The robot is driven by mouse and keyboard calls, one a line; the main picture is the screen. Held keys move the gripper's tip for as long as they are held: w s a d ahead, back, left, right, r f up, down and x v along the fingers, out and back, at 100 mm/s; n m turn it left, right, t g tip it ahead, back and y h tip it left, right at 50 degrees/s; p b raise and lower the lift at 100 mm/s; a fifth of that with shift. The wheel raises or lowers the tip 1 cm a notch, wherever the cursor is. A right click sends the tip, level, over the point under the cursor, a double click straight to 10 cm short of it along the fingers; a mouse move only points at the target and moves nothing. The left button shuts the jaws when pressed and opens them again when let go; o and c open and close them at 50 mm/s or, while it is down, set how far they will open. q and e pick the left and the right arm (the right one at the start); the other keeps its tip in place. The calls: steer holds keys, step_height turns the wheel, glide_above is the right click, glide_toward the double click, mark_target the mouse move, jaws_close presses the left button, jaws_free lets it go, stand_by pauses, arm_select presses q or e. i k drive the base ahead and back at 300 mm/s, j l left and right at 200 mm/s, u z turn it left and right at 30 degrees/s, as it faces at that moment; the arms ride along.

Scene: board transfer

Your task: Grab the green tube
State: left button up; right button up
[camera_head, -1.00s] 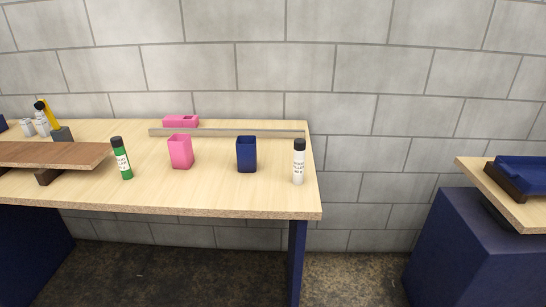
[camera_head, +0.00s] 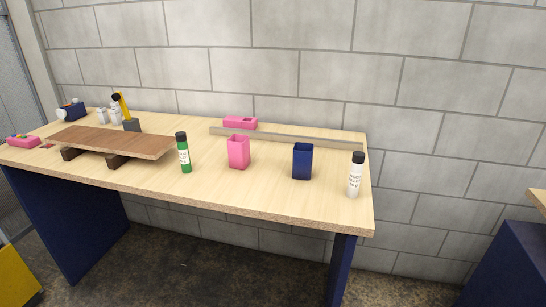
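The green tube (camera_head: 184,155) has a black cap and a white label. It stands upright on the light wooden table (camera_head: 270,199), just right of a raised brown board (camera_head: 115,140) and left of a pink open cup (camera_head: 238,152). Nothing covers it. Neither of my grippers shows in the head view.
A dark blue cup (camera_head: 302,161) and a white tube (camera_head: 355,175) with a black cap stand to the right. A grey rail (camera_head: 290,139) and a pink block (camera_head: 240,122) lie behind. The table strip before the tube is clear. Another table is at far right.

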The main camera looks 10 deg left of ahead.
mark_target(181, 136)
steer(key=j+u, duration=0.1)
steer(key=j, duration=0.55)
steer(key=i+j+u, duration=0.1)
steer(key=j, duration=0.5)
